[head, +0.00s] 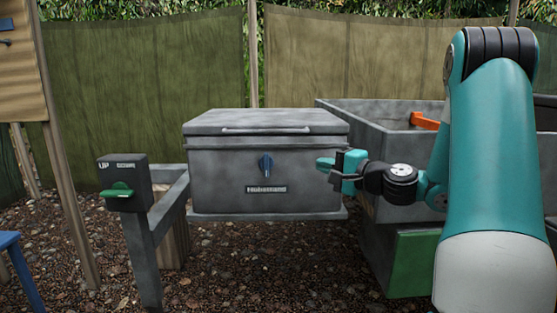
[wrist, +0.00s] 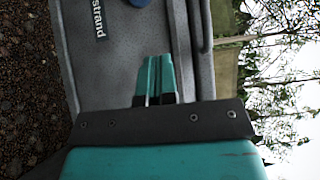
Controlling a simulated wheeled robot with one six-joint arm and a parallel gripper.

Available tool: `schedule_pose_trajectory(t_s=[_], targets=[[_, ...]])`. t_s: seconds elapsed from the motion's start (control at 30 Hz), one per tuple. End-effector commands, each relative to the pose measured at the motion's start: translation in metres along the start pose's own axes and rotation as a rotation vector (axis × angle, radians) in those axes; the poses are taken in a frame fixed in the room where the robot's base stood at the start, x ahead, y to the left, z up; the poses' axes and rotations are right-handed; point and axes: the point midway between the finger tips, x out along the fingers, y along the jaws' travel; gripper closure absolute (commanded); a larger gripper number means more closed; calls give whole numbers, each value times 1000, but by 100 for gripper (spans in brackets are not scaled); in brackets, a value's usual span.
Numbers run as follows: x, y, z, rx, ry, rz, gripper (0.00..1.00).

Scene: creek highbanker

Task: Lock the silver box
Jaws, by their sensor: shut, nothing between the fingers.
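The silver box (head: 225,175) is a grey metal chest in the middle of the head view, with its lid (head: 215,122) down and a bar handle (head: 265,130) along the lid front. A blue knob (head: 266,166) sits on its front face, above a small nameplate (head: 266,189). The knob points roughly upright. My gripper (head: 325,165) is shut and empty, to the right of the knob and apart from it. In the wrist view, my gripper's fingers (wrist: 157,75) are together before the box's front (wrist: 140,45), and the knob (wrist: 139,3) is cut off at the top edge.
A post with a dark switch box and green lever (head: 118,190) stands left of the silver box. A large grey bin (head: 385,115) with an orange item (head: 425,121) stands behind and right, with a green panel (head: 412,263) below. Gravel (head: 260,265) covers the ground.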

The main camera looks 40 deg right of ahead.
Motion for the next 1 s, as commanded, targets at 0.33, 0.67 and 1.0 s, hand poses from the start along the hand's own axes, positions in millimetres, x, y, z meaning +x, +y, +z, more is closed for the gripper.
schedule_pose_trajectory(t_s=[0.33, 0.67, 1.0], targets=[[47, 0, 2, -6, -8, -1, 100], [110, 1, 11, -3, -6, 0, 100], [128, 0, 29, -2, -1, 1, 100]])
